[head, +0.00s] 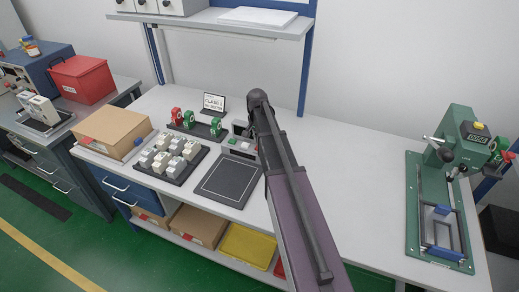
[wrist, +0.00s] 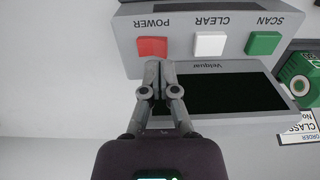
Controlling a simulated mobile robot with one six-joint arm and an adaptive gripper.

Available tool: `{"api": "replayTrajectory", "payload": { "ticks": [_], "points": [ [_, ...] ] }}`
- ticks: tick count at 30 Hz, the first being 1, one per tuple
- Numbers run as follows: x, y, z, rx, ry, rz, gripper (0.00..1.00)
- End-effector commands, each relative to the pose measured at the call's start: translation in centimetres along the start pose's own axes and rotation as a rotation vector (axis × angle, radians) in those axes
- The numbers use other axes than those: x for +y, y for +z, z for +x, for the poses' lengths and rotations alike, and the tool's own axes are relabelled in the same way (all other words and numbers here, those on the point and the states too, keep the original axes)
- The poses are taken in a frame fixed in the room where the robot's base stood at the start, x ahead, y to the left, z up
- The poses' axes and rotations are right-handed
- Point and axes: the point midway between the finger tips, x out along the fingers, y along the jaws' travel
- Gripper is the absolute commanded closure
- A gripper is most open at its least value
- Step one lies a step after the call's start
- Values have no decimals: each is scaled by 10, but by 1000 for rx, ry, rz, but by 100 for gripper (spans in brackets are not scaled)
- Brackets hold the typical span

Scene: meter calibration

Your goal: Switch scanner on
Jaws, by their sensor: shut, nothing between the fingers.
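The scanner (wrist: 185,62) appears upside down in the wrist view, a grey box with a dark, blank screen (wrist: 225,94). Its red POWER button (wrist: 152,47), white CLEAR button (wrist: 209,44) and green SCAN button (wrist: 262,43) are in a row. My gripper (wrist: 158,64) is shut and empty, its tips right by the lower edge of the red button in the picture. I cannot tell whether they touch it. In the head view the scanner (head: 241,144) is partly covered by my arm, and my gripper is hidden.
A dark mat (head: 228,182) lies in front of the scanner. A black tray (head: 186,177) of grey meters and a rack with red and green items (head: 197,124) stand to its left. A small sign (head: 213,103) stands behind. The bench right of my arm is clear up to a green press (head: 462,140).

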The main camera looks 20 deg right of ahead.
Motion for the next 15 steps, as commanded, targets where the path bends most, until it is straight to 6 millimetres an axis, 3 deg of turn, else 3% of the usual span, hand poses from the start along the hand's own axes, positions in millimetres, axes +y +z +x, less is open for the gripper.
{"api": "replayTrajectory", "payload": {
  "ticks": [15],
  "points": [
    [0, 0, 4, 0, 0, 0, 100]
  ]
}}
